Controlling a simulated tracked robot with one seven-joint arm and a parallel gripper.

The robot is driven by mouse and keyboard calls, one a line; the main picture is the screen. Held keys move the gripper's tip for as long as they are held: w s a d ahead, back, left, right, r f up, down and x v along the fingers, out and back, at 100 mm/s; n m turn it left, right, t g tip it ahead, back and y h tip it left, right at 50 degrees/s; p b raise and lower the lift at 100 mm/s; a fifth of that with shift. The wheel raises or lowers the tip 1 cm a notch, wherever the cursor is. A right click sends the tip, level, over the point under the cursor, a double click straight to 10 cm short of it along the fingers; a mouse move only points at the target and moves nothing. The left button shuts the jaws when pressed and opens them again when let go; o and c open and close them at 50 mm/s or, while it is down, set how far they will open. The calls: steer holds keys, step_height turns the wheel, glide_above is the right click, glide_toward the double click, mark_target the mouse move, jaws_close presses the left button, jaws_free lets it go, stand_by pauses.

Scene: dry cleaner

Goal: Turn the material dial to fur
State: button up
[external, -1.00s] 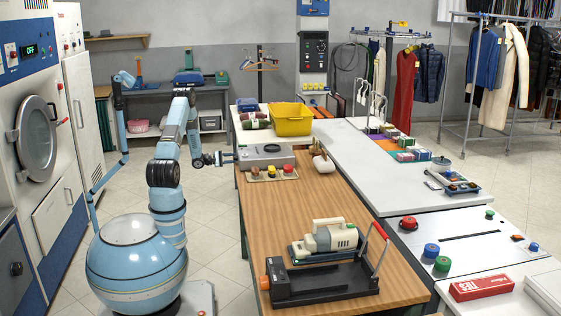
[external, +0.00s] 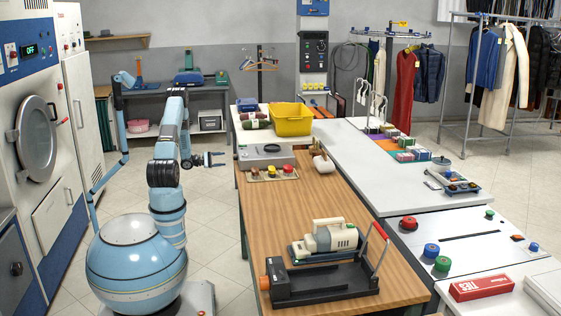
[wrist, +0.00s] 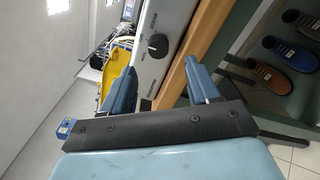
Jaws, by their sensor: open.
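The material dial (wrist: 158,45) is a round black knob on the pale grey front panel of a metal box (wrist: 168,20). Small marks ring it, too small to read, so I cannot tell its setting. In the external view the box (external: 250,160) sits on the wooden table's left edge; the dial's face is not visible there. My gripper (external: 214,159) is open and empty, left of the box, with a gap between. In the wrist view my gripper's blue fingers (wrist: 158,78) are spread either side of the dial's line, apart from it.
A tray with coloured knobs (external: 272,173) sits just in front of the box. A yellow bin (external: 291,120) stands behind it. Shoes (wrist: 290,55) sit on a shelf below the table edge. The floor left of the table (external: 215,220) is clear.

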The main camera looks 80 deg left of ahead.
steer(key=s, duration=0.7)
stand_by(0.4)
steer(key=w+d+r+m+g+h, duration=0.4)
steer(key=w+d+r+m+h, duration=0.25)
steer(key=w+d+r, duration=0.55)
steer(key=w+d+r+m+g+h, duration=0.2)
steer(key=w+d+r+m+g, duration=0.15)
steer(key=d, duration=0.55)
steer(key=w+d+r+m+g+h, duration=0.15)
steer(key=d+r+g, duration=0.3)
steer(key=d, duration=0.45)
steer(key=s+d+r+m+g+y, duration=0.2)
steer(key=d+r+m, duration=0.15)
steer(key=d, duration=0.45)
steer(key=s+d+r+m+g+y, duration=0.2)
steer(key=d+r+m, duration=0.15)
steer(key=d, duration=0.45)
steer(key=s+d+r+m+t+y, duration=0.3)
steer(key=s+d+r+m+y, duration=0.2)
steer(key=s+d, duration=0.4)
steer(key=shift+s+r+t+y, duration=0.3)
steer(key=shift+s+r+y, duration=0.2)
steer(key=shift+s+r, duration=0.5)
steer(key=shift+w+r+m, duration=0.1)
steer(key=shift+w+m, duration=0.05)
steer(key=shift+m, duration=0.1)
